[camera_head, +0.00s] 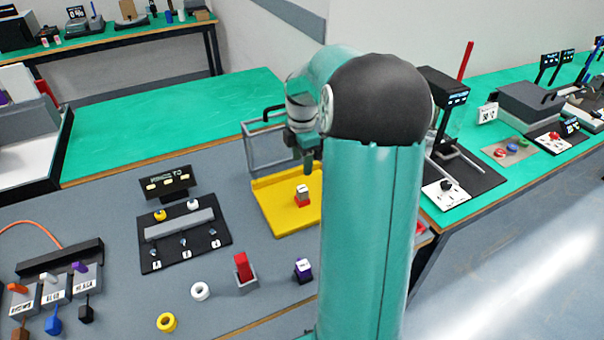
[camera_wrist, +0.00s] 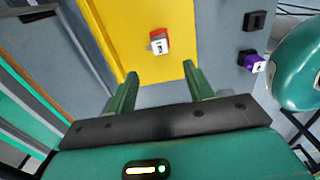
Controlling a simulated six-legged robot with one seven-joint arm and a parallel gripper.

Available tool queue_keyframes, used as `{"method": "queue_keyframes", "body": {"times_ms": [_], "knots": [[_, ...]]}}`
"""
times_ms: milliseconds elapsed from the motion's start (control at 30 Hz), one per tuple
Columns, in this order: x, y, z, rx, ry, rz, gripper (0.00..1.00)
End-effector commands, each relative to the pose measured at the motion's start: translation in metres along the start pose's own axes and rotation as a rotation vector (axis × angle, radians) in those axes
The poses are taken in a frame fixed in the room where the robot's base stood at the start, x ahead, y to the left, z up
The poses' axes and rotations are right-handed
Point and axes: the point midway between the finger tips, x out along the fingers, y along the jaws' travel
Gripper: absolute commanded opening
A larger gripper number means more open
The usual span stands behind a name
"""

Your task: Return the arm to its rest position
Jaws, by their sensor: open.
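My gripper (camera_wrist: 160,92) is open and empty in the wrist view, its two green fingers spread apart. It points down toward a yellow tray (camera_wrist: 130,20) and is apart from the red-and-white block (camera_wrist: 159,41) that lies on it. In the head view my gripper (camera_head: 308,160) hangs above the yellow tray (camera_head: 275,215), and the block (camera_head: 302,196) shows on the tray. My own teal arm, with a black elbow cap, fills the right of centre and hides part of the tray and bench.
A grey frame (camera_head: 262,148) stands behind the tray. A red block in a grey holder (camera_head: 244,272), a purple block (camera_head: 303,270), a white ring (camera_head: 200,291) and a yellow ring (camera_head: 166,322) lie in front. A black panel (camera_head: 185,243) is left. The green bench (camera_head: 150,115) is clear.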

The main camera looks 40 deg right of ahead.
Motion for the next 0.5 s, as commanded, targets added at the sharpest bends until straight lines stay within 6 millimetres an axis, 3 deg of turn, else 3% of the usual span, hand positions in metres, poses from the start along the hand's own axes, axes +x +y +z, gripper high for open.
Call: {"method": "queue_keyframes", "body": {"times_ms": [200,500], "knots": [[-0.018,0.0,0.0,-0.001,-0.001,-0.001,0.52],[-0.018,0.0,0.0,-0.001,0.0,-0.001,0.52]]}}
